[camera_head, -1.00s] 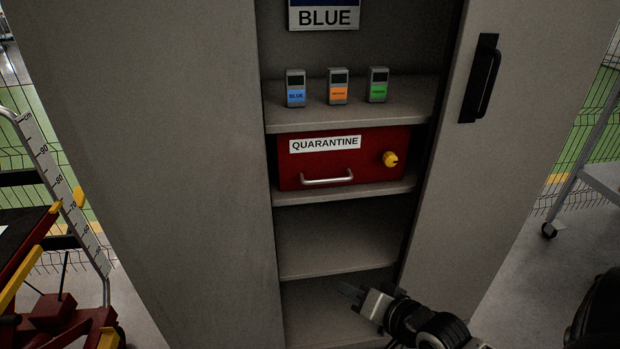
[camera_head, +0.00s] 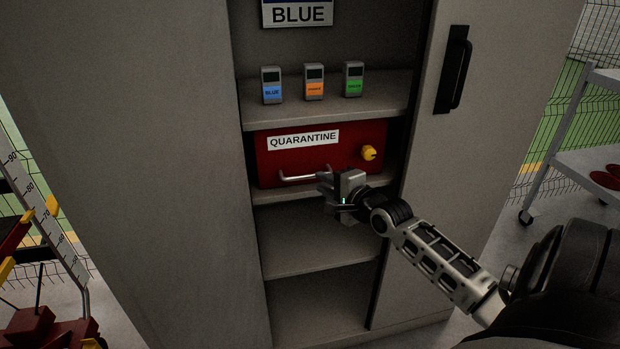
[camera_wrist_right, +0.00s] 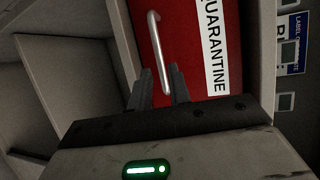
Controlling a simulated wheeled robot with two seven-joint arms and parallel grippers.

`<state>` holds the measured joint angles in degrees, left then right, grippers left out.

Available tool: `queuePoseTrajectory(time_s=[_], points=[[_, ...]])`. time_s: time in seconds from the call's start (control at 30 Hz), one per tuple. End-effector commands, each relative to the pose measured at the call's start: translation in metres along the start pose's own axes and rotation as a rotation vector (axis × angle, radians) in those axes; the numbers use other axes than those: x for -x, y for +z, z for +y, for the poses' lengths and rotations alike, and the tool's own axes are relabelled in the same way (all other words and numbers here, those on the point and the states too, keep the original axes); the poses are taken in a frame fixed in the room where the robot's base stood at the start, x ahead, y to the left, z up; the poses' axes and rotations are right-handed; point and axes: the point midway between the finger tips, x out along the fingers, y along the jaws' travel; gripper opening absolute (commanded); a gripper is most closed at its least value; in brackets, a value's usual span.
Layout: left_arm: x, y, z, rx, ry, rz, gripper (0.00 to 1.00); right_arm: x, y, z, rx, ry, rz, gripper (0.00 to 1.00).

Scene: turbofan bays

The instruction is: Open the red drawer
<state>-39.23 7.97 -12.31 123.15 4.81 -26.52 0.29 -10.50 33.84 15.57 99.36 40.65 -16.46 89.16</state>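The red drawer (camera_head: 348,141) sits shut on a cabinet shelf, with a white QUARANTINE label, a yellow knob (camera_head: 368,153) on its right and a silver bar handle (camera_head: 298,178) low on its front. My right gripper (camera_head: 322,186) is at the handle's right end and hides that end in the head view. In the right wrist view, the handle (camera_wrist_right: 154,45) runs toward the two dark fingers (camera_wrist_right: 160,88), which are apart. The handle's near end lies between or just beyond the fingertips; I cannot tell whether they touch it. My left gripper is not in view.
Blue, orange (camera_head: 314,82) and green labelled devices stand on the shelf above. The grey cabinet door (camera_head: 456,150) with a black handle is at the right. The shelves below are empty. A wheeled cart (camera_head: 585,160) stands at far right.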

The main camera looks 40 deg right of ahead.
Motion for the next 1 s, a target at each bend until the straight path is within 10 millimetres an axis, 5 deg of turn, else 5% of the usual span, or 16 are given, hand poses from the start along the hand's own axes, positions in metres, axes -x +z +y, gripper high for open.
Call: queuePoseTrajectory(time_s=[0.33, 0.73, 0.8, 1.0], points=[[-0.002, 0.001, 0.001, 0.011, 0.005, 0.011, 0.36, -0.053, 0.0, 0.0, 0.002, -0.001, 0.0, 0.19], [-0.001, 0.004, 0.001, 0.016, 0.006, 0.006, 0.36, -0.059, 0.0, 0.0, 0.002, 0.0, 0.001, 0.19], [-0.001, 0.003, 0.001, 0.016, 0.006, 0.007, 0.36, -0.059, 0.0, 0.0, 0.002, 0.0, 0.001, 0.0], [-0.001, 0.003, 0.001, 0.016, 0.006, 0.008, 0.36, -0.06, 0.001, 0.0, 0.002, 0.0, -0.001, 0.0]])
